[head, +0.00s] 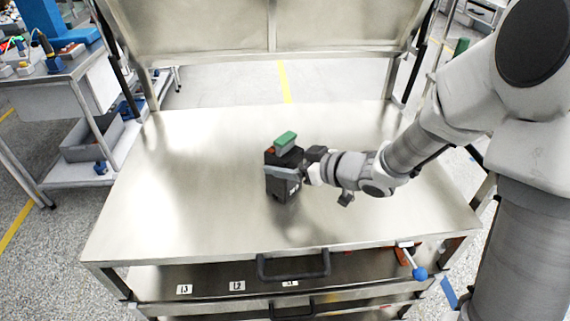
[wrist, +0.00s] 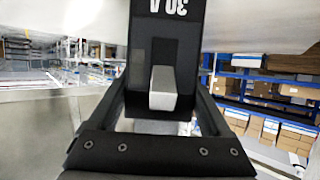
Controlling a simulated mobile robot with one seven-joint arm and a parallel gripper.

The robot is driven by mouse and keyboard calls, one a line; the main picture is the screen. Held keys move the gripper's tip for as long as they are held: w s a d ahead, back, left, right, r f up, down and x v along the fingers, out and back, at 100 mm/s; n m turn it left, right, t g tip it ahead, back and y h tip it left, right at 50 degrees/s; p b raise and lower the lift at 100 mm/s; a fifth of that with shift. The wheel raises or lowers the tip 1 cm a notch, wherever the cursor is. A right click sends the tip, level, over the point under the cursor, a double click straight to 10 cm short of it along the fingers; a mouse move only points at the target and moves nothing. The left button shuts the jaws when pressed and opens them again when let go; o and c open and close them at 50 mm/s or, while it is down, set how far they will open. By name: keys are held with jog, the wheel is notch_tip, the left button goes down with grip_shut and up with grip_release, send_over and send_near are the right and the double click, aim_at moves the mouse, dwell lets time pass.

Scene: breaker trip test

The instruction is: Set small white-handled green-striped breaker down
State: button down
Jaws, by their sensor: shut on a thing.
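The breaker (head: 284,182) is a small black block with a green part on top, over the middle of the metal workbench top (head: 190,200). In the wrist view the breaker (wrist: 146,50) shows a black face with a light grey-white handle and the marking "30 A". My gripper (head: 285,172) is shut on the breaker from the right, with a finger along each side of it. The breaker is roughly upright. I cannot tell whether its bottom touches the bench top.
The bench top around the breaker is clear. A raised metal panel (head: 330,25) stands at the back. A black handle (head: 293,265) and a blue-knobbed lever (head: 414,262) are at the front edge. A side table (head: 70,75) with parts stands at the left.

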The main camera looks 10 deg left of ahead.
jog(key=shift+r, duration=0.15)
grip_release()
jog(key=shift+f, duration=0.2)
jog(key=shift+r, duration=0.1)
